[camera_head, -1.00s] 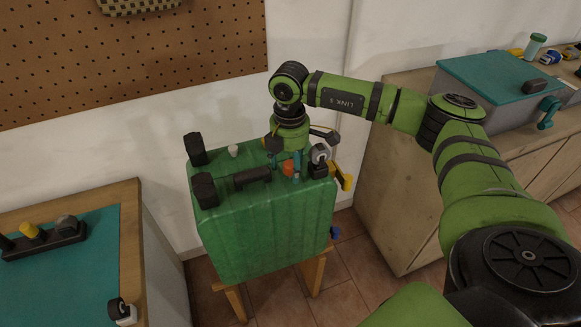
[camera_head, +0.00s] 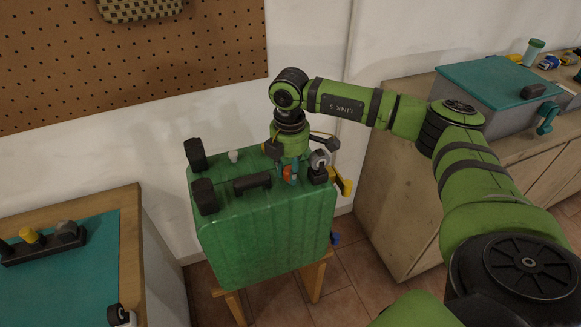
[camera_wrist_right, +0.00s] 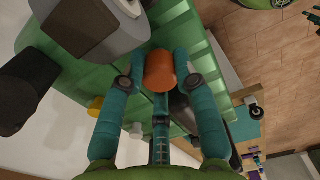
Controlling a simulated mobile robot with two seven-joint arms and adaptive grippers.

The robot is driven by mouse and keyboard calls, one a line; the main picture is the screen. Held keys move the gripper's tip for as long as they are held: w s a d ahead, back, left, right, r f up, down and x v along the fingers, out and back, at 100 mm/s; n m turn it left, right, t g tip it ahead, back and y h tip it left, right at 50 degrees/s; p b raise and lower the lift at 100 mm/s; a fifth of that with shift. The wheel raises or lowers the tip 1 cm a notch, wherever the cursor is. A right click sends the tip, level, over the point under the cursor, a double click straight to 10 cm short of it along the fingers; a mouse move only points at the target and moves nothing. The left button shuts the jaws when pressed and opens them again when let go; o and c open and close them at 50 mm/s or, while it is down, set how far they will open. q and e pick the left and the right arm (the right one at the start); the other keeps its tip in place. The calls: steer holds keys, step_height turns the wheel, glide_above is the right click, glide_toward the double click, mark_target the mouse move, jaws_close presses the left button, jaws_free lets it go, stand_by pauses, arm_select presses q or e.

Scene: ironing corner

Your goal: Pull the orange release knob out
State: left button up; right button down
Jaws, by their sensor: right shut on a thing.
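The orange release knob (camera_head: 287,173) is on the top face of a green ribbed case (camera_head: 265,235), towards its right end. My right gripper (camera_head: 287,181) points down at it from above, with its teal fingers on either side of the knob. In the right wrist view the orange knob (camera_wrist_right: 160,71) lies between the two teal fingertips (camera_wrist_right: 158,78), and the gripper is shut on it. How far the knob stands out of the case cannot be told. My left gripper is not in view.
A black handle (camera_head: 252,182), black caps (camera_head: 204,196) and a small white knob (camera_head: 233,156) stand on the case. A grey round part (camera_head: 320,160) is close right of my gripper. The case rests on a wooden stand (camera_head: 314,277). A cabinet (camera_head: 390,220) is at the right.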

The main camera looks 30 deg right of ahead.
steer(key=shift+r, duration=0.25)
steer(key=shift+r+p, duration=0.35)
steer(key=shift+p, duration=0.05)
steer(key=shift+r, duration=0.15)
steer(key=c, duration=0.9)
jaws_free()
steer(key=shift+o, duration=0.2)
steer(key=shift+r, duration=0.1)
step_height(320, 180, up, 12)
